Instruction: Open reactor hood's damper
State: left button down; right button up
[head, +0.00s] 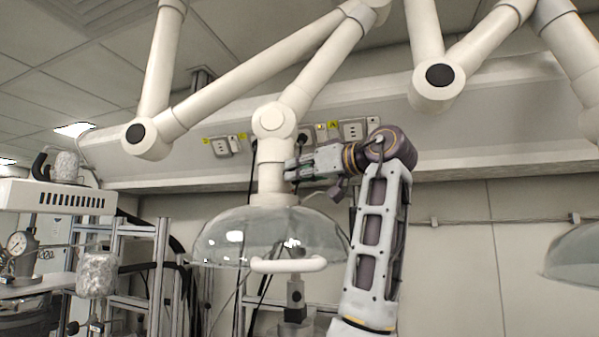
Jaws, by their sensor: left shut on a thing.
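The reactor hood is a clear dome (225,240) with a white handle bar (288,265) at its front lower rim. It hangs from a white jointed duct arm by a white neck (272,180). My left gripper (292,170) is at the right side of this neck, just above the dome, with its fingers pointing left. It is shut on a small part at the neck, seemingly the damper's handle. The fingers hide most of that part, so I cannot tell the damper's angle. My right gripper is not in view.
Other white duct arms (440,80) hang at the upper right, with a second clear hood (580,255) at the right edge. Metal frames and a pressure gauge (17,243) stand at the left. Wall sockets (355,130) are behind my gripper. Lower right is bare wall.

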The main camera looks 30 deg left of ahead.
pick_arm(q)
jog(key=shift+n, duration=0.6)
jog(key=n, duration=1.2)
jog(key=shift+n, duration=0.3)
jog(key=n, duration=0.4)
jog(key=shift+f, duration=0.1)
dwell(0.4)
jog(key=c, duration=1.4)
grip_release()
jog(key=shift+o, duration=0.2)
jog(key=shift+s, duration=0.1)
